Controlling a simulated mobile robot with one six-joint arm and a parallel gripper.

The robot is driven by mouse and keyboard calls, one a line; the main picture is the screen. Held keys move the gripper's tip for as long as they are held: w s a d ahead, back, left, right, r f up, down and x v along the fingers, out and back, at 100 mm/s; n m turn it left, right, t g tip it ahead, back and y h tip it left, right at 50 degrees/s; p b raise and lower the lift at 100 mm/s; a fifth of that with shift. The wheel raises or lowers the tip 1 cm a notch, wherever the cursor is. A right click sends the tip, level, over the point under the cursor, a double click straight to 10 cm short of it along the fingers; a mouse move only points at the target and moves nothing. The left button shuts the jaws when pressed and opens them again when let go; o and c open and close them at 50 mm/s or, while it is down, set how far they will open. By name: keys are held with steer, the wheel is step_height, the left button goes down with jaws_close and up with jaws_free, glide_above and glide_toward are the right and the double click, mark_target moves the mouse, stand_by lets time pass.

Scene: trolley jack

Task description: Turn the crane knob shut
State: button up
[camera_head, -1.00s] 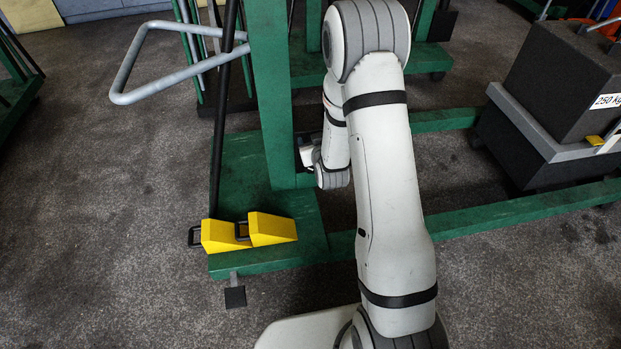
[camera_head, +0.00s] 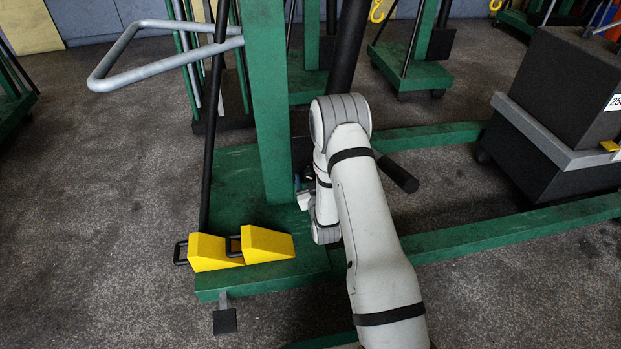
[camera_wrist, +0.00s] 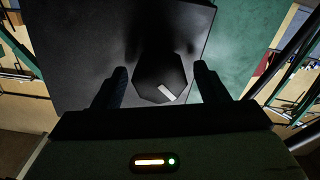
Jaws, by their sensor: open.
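The crane knob (camera_wrist: 158,82) is a dark, faceted knob with a short pale mark on its face. It sits on a black block (camera_wrist: 85,45) in the wrist view. My gripper (camera_wrist: 160,70) is open, with one finger on each side of the knob. I cannot tell whether the fingers touch it. In the head view the crane's green post (camera_head: 265,110) stands upright on its green base (camera_head: 235,170). My wrist is low beside the post's right side, and my arm hides the knob there.
A grey bar handle (camera_head: 130,80) sticks out left. Dark weight blocks (camera_head: 570,85) stand at the right. Open floor (camera_head: 95,220) lies at the left.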

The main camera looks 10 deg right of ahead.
steer(key=shift+w, duration=0.65)
steer(key=c, duration=1)
steer(key=shift+m, duration=0.4)
steer(key=m, duration=0.4)
steer(key=shift+d+m, duration=0.2)
steer(key=shift+m, duration=0.1)
steer(key=shift+d+m, duration=0.1)
steer(key=shift+m, duration=2.2)
